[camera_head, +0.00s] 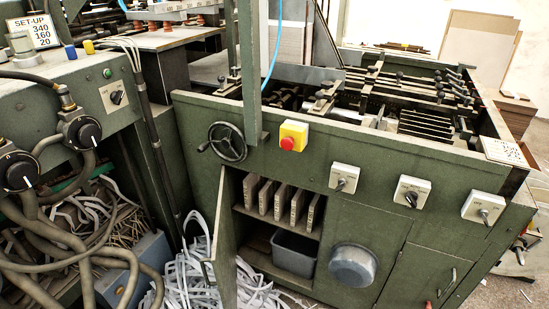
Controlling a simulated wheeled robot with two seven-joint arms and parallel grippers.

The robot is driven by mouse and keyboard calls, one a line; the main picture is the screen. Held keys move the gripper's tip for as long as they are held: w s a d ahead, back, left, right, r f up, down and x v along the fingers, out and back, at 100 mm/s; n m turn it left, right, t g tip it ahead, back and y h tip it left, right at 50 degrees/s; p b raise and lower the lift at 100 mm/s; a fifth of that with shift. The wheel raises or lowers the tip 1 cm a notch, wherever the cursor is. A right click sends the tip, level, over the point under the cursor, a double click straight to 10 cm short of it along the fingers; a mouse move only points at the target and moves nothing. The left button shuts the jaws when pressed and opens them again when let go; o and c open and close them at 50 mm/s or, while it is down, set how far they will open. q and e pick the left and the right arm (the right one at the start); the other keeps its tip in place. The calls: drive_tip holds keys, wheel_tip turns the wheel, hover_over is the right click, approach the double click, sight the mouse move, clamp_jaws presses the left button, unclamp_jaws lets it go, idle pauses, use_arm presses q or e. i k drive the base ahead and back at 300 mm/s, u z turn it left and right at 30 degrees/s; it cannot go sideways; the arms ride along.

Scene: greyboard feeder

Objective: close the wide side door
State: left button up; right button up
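A green cabinet door (226,252) stands swung out on the front of the green machine (290,165), at the left edge of an open compartment. I see it steeply from the side, with a handle (208,272) on its left face. The compartment (262,232) shows a shelf with several upright grey boards (283,205) and a grey bin (294,253) below. A smaller door (420,278) at the lower right of the front looks shut. Neither of my grippers is in view.
Paper strips (195,265) are heaped on the floor left of the open door. A grey round bowl-like part (353,266) sits on the front, right of the compartment. A handwheel (227,142) and a red stop button (288,144) are above. Hoses (75,255) crowd the left.

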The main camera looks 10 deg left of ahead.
sight(224, 252)
drive_tip(key=z, duration=1.7)
drive_tip(key=k, duration=1.25)
drive_tip(key=u, duration=1.85)
drive_tip(key=i, duration=0.5)
drive_tip(key=z, duration=0.1)
drive_tip(key=k, duration=0.4)
drive_tip(key=z, duration=0.6)
drive_tip(key=i, duration=0.55)
drive_tip(key=u, duration=0.7)
